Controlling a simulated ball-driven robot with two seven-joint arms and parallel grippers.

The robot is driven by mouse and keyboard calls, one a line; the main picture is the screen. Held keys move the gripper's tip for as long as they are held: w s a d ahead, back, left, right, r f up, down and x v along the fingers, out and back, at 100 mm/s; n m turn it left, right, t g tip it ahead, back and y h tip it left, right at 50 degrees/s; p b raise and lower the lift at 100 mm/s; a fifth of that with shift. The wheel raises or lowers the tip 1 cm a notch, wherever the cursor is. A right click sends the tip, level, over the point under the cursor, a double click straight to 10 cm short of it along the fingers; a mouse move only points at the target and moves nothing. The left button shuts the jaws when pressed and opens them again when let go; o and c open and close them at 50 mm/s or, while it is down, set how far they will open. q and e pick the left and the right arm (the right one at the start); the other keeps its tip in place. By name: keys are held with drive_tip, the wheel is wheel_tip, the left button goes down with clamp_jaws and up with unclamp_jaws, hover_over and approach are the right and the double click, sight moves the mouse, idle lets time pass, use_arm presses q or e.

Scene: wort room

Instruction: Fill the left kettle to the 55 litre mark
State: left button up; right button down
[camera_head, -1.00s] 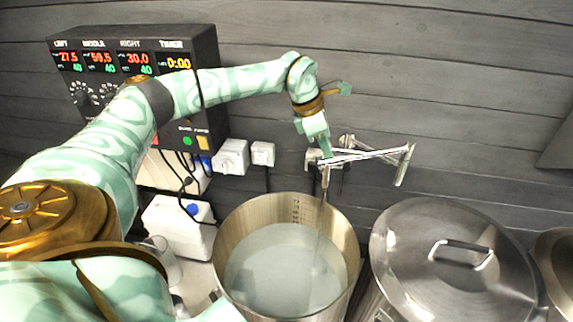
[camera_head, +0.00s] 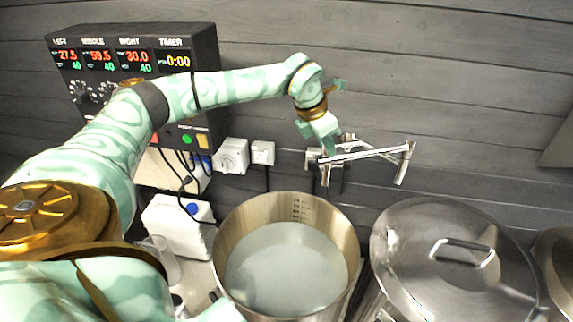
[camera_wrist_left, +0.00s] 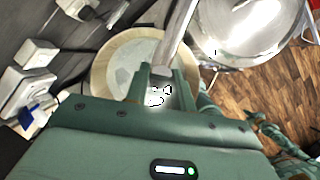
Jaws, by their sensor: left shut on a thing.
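The left kettle (camera_head: 224,240) is an open steel pot holding cloudy, pale water. Its inner back wall has a scale (camera_head: 297,208) above the water surface; its numbers are too small to read. A jointed metal tap (camera_head: 370,154) on the wall reaches over the kettle's back rim. My left gripper (camera_head: 331,148) is shut on the near end of the tap; the fingers hide which part is held. The wrist view shows the fingers (camera_wrist_left: 162,78) around a metal bar, with the kettle (camera_wrist_left: 100,72) below. No stream shows now.
A lidded kettle (camera_head: 400,245) stands close on the right, and another pot edge (camera_head: 556,262) beyond it. The control box (camera_head: 190,50) hangs at the upper left. Wall sockets (camera_head: 262,153) and a white canister (camera_head: 178,226) sit left of the kettle.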

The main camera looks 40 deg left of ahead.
use_arm(q)
drive_tip(key=shift+n, duration=0.4)
drive_tip(key=o, duration=1.1)
drive_tip(key=b+v, duration=0.3)
drive_tip(key=v, duration=1.3)
drive_tip(key=shift+s+d+r, duration=0.1)
drive_tip(key=shift+d+r, duration=0.05)
drive_tip(key=shift+r, duration=0.05)
